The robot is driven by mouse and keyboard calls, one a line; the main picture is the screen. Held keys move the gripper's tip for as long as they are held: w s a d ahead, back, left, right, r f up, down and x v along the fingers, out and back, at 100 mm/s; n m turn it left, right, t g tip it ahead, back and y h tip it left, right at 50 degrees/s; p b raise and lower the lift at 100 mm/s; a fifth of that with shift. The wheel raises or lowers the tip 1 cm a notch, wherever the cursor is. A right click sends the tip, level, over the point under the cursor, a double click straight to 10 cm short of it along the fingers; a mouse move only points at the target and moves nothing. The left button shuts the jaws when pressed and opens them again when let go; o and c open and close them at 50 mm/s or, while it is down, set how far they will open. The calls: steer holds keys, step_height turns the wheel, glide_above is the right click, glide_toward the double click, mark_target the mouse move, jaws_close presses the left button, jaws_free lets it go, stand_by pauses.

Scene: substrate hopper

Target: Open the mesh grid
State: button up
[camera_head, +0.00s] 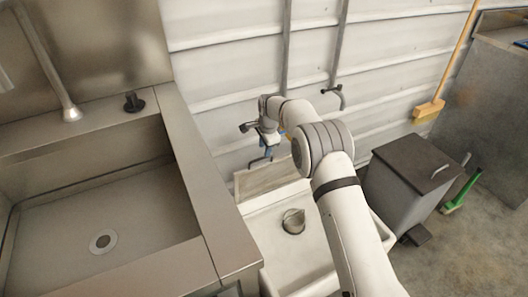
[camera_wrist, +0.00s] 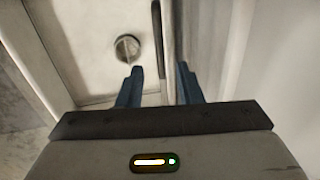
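The mesh grid (camera_head: 262,180) is a pale, flat panel at the back of a white basin. It stands raised, steeply tilted toward the wall, and the basin below it is uncovered. In the wrist view the grid (camera_wrist: 158,25) shows nearly edge-on as a thin strip with a dark side. My gripper (camera_head: 263,158) is at the grid's upper edge. Its two blue fingers (camera_wrist: 160,80) are apart, one on each side of the strip, with gaps visible beside it. Whether either finger touches the grid is unclear.
The white basin (camera_head: 257,222) holds a round metal drain fitting (camera_head: 293,221). A steel sink (camera_head: 200,190) stands left. A grey pedal bin (camera_head: 405,180) is on the right, with a green brush (camera_head: 459,196) and a broom (camera_head: 430,108) beyond. A tap (camera_head: 336,92) is on the wall behind.

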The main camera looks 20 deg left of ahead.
steer(key=shift+s+r, duration=0.1)
steer(key=shift+r, duration=0.3)
steer(key=shift+c, duration=0.5)
